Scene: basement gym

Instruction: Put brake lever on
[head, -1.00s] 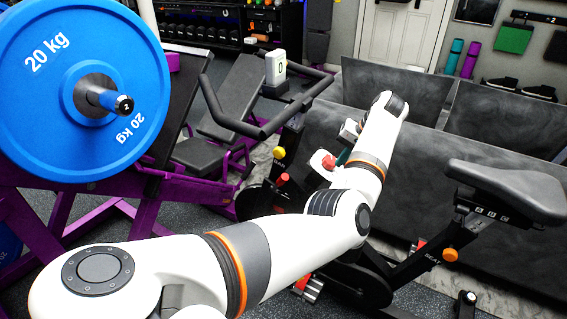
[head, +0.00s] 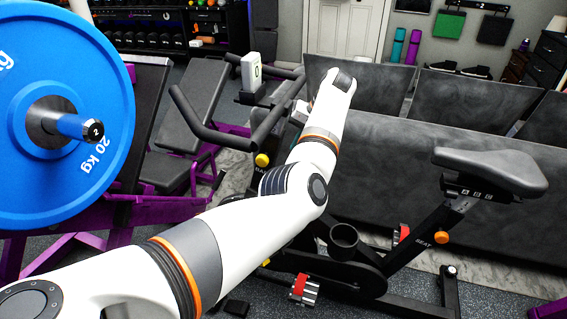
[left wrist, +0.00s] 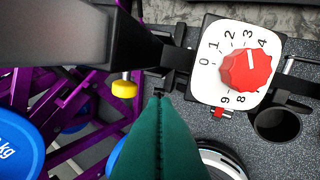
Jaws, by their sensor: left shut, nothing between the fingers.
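In the left wrist view, a red knob (left wrist: 247,69) sits on a white numbered dial plate (left wrist: 207,86). Its pale mark points up, near the 3. A small red part (left wrist: 219,114) shows at the plate's lower edge; I cannot tell whether it is the brake lever. My left gripper (left wrist: 160,98) has green fingers, shut and empty, left of and below the dial, apart from it in the picture. In the head view my left arm hides the dial and the gripper. The exercise bike's black handlebar (head: 205,130) rises left of the arm. My right gripper is not in view.
A yellow knob (left wrist: 124,88) on the bike lies left of the fingertips. A black cup holder (left wrist: 277,124) is right, below the dial. The bike seat (head: 490,168) is at right. A blue weight plate (head: 105,105) stands at left. Dark padded panels (head: 400,160) stand behind the bike.

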